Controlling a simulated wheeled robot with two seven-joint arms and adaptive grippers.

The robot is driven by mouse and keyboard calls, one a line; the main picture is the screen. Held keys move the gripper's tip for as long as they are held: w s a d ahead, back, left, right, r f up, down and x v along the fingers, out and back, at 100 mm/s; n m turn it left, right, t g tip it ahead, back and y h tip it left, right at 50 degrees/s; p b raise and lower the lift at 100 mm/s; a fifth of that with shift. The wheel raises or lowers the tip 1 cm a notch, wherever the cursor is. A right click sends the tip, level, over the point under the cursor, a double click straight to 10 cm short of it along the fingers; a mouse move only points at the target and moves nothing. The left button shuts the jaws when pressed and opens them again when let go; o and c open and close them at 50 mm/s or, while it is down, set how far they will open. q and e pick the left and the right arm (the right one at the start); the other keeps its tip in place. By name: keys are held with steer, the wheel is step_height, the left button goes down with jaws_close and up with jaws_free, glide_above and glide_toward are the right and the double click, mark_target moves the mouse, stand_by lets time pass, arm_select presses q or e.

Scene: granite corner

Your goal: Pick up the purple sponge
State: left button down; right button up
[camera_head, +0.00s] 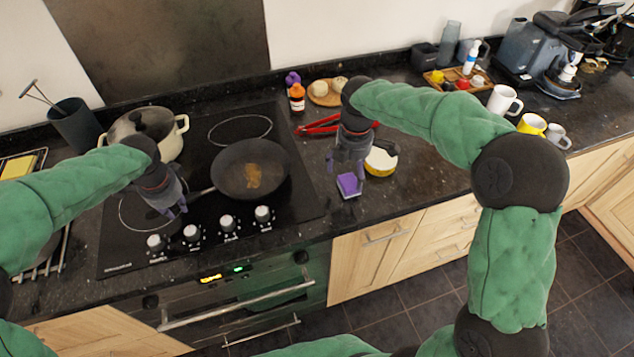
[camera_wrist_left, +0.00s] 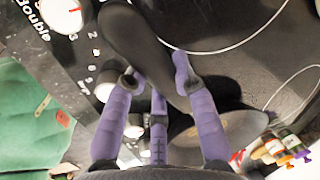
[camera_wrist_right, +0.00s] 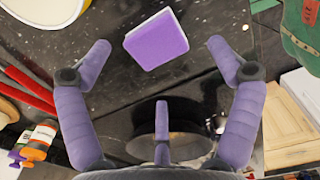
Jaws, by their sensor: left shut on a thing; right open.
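The purple sponge (camera_head: 349,184) lies on the dark granite counter to the right of the hob. It has a pale underside layer. In the right wrist view the sponge (camera_wrist_right: 156,41) shows whole, just beyond the space between the fingertips. My right gripper (camera_head: 347,168) is open and empty, pointing down close to the sponge. My left gripper (camera_head: 178,206) is over the front of the hob, shut on the dark handle (camera_wrist_left: 145,45) of the frying pan (camera_head: 228,170). The pan has something brown in it.
A yellow-sided round container (camera_head: 381,162) stands close to the right of the sponge. Red tongs (camera_head: 320,126) lie behind it. An orange bottle (camera_head: 297,97) and a wooden board (camera_head: 324,95) stand further back. A pot (camera_head: 165,140) is on the hob. Counter in front of the sponge is clear.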

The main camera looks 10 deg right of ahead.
mark_target(349, 182)
steer(key=shift+w+d+f, duration=0.1)
steer(key=shift+f, duration=1.25)
steer(key=shift+w+d+f, duration=0.1)
steer(key=shift+f, duration=1.2)
steer(key=shift+a, duration=0.1)
steer(key=c, duration=1.1)
steer(key=shift+r, duration=0.1)
step_height(349, 182, up, 10)
steer(key=shift+f, duration=0.1)
